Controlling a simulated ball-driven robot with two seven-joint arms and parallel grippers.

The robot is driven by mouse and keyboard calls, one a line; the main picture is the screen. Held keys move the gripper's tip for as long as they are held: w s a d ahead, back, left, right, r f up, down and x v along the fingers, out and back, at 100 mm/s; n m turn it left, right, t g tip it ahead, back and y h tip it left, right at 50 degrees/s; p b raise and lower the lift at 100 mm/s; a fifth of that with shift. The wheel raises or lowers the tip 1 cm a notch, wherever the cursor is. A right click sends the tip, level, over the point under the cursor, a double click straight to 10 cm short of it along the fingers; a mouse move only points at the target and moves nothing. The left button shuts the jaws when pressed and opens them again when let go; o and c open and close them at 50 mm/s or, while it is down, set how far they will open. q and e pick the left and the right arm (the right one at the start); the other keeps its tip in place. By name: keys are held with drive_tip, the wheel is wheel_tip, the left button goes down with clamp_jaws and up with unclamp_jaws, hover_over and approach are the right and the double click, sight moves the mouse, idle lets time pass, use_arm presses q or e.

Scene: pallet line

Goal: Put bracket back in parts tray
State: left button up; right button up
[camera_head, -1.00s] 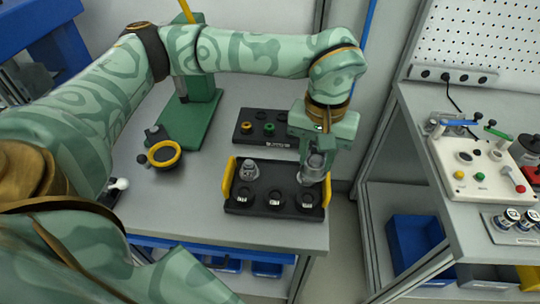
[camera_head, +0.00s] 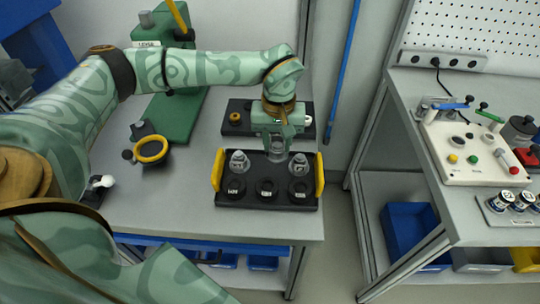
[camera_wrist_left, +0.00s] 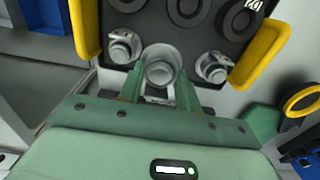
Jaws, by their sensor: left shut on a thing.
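The parts tray (camera_head: 268,204) is black with yellow end handles; its handle and floor also show in the wrist view (camera_wrist_left: 84,28). My left gripper (camera_head: 276,145) is shut on the grey round bracket (camera_head: 277,154), over the middle of the tray's back row. In the wrist view the bracket (camera_wrist_left: 160,66) sits between the fingertips (camera_wrist_left: 160,82). I cannot tell whether it touches the tray. Similar grey parts stand at the back left (camera_head: 239,162) and back right (camera_head: 299,163) of the tray. My right gripper is not in view.
Three black rings (camera_head: 267,188) fill the tray's front row. Another black tray (camera_head: 236,118) lies just behind. A green stand (camera_head: 172,118) and a yellow-rimmed ring (camera_head: 151,149) are to the left. A bench with a white fixture (camera_head: 470,155) stands at right, across a gap.

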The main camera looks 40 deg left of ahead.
use_arm(q)
drive_tip(key=shift+s+a+f, duration=0.1)
drive_tip(key=shift+a+f, duration=0.75)
drive_tip(key=shift+f, duration=0.25)
drive_tip(key=f+b, duration=0.1)
drive_tip(key=f, duration=0.1)
drive_tip(key=f+b, duration=0.1)
drive_tip(key=shift+s+a+f, duration=0.1)
drive_tip(key=shift+a+f, duration=0.1)
drive_tip(key=shift+f, duration=0.15)
drive_tip(key=shift+r, duration=0.1)
drive_tip(key=o, duration=1.2)
drive_tip(key=shift+c, duration=0.2)
wheel_tip(320, 180, up, 12)
drive_tip(key=p, duration=0.4)
